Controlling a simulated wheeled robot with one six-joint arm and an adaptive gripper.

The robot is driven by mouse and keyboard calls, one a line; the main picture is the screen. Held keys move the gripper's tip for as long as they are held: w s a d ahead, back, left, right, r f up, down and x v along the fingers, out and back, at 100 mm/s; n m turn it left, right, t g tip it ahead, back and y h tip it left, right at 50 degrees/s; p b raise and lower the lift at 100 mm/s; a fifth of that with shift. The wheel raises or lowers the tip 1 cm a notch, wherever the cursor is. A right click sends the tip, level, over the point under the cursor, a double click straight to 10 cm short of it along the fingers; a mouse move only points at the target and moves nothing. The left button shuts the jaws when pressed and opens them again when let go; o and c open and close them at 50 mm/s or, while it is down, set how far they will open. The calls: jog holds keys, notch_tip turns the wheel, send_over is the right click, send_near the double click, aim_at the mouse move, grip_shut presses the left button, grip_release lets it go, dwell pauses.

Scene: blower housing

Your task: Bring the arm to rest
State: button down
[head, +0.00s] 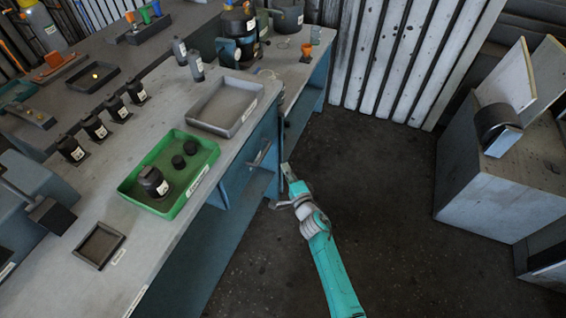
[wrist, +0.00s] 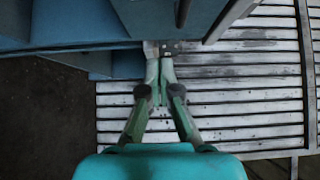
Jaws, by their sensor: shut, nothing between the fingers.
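My teal arm (head: 333,268) reaches up from the bottom of the head view, over the dark floor to the right of the workbench. My gripper (head: 287,172) is at its far end, close to the blue side of the bench (head: 234,177). In the wrist view my gripper (wrist: 159,52) has its fingertips together with nothing between them. The blue bench parts show beyond the fingertips there. Whether the tips touch the bench is hard to tell.
On the bench stand a green tray (head: 128,190) with a black housing (head: 153,182) and two small black parts, an empty grey tray (head: 241,122) and several labelled black bottles. A grey cabinet (head: 498,190) stands at the right. The floor (head: 385,200) between is clear.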

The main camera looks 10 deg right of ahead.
jog(key=shift+s, duration=0.45)
jog(key=s+d+f+n+g+h, duration=0.15)
jog(key=s+n, duration=0.55)
jog(key=s, duration=2.4)
jog(key=s+d+r+n, duration=0.1)
jog(key=s+r+n, duration=0.3)
jog(key=s+r, duration=0.4)
jog(key=s+d+r+n+g+h, duration=0.1)
jog(key=s+r+n, duration=0.4)
jog(key=s+r, duration=0.4)
jog(key=f+v, duration=0.1)
jog(key=v, duration=0.4)
jog(key=shift+s, duration=0.35)
jog(key=shift+g, duration=0.25)
